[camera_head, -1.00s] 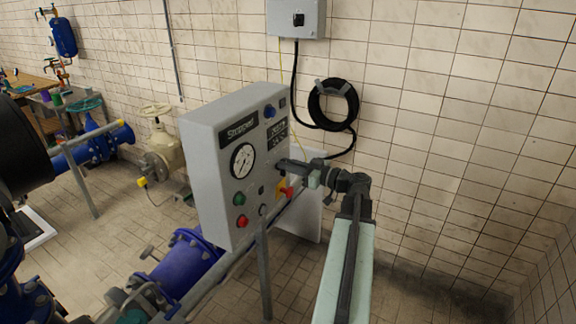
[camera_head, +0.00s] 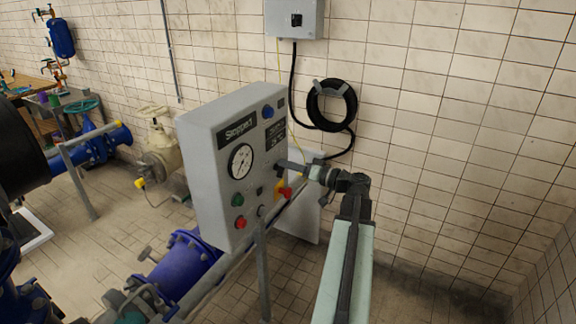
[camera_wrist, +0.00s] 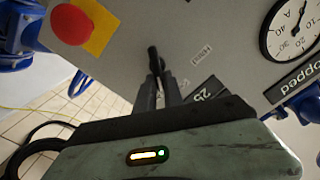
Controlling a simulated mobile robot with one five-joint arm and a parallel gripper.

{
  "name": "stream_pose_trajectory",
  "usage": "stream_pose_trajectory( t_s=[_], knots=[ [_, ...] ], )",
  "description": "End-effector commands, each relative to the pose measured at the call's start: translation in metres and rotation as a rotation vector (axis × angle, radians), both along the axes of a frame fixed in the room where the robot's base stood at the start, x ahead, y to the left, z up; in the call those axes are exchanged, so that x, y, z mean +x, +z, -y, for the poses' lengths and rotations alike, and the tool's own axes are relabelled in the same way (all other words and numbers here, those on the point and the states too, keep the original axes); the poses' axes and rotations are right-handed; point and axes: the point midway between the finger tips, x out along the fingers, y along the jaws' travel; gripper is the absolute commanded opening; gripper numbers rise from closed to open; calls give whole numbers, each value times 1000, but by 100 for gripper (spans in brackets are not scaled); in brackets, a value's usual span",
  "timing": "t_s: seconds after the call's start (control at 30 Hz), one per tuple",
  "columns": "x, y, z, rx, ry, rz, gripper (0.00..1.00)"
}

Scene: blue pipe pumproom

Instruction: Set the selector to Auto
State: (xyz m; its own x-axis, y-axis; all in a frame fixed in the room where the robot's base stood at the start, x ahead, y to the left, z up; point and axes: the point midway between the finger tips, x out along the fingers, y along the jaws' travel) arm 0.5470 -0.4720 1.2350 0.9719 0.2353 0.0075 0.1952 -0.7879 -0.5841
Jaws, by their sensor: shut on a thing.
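The grey control panel (camera_head: 212,200) stands in the middle of the head view, with its front face turned to the right. The selector, a small black knob (camera_wrist: 153,56), is on that face in the wrist view. My gripper (camera_wrist: 158,82) has its two dark fingers closed about the knob. In the head view my gripper (camera_head: 284,167) reaches the panel's right part from the right, and its fingers cover most of the selector. A small label (camera_wrist: 202,55) sits beside the knob, upside down in the wrist view. The knob's exact pointing direction is hard to tell.
A red mushroom button on a yellow plate (camera_head: 283,190) is just below my gripper. The panel also has a gauge (camera_head: 240,162), a "Stopped" display (camera_head: 238,131), a green button (camera_head: 237,200) and a red button (camera_head: 240,222). Blue pipework (camera_head: 180,265) runs below.

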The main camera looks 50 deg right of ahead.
Motion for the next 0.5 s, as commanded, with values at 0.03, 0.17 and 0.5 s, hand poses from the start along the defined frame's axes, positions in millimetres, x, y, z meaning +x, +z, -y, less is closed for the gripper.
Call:
stream_pose_trajectory(
  t_s=[0.03,0.17,0.5],
  knots=[
    [0,-5,-3,21,9,-18,0],
    [0,-5,-2,84,10,-34,0],
    [1,-6,-2,164,11,-53,0]
  ],
)
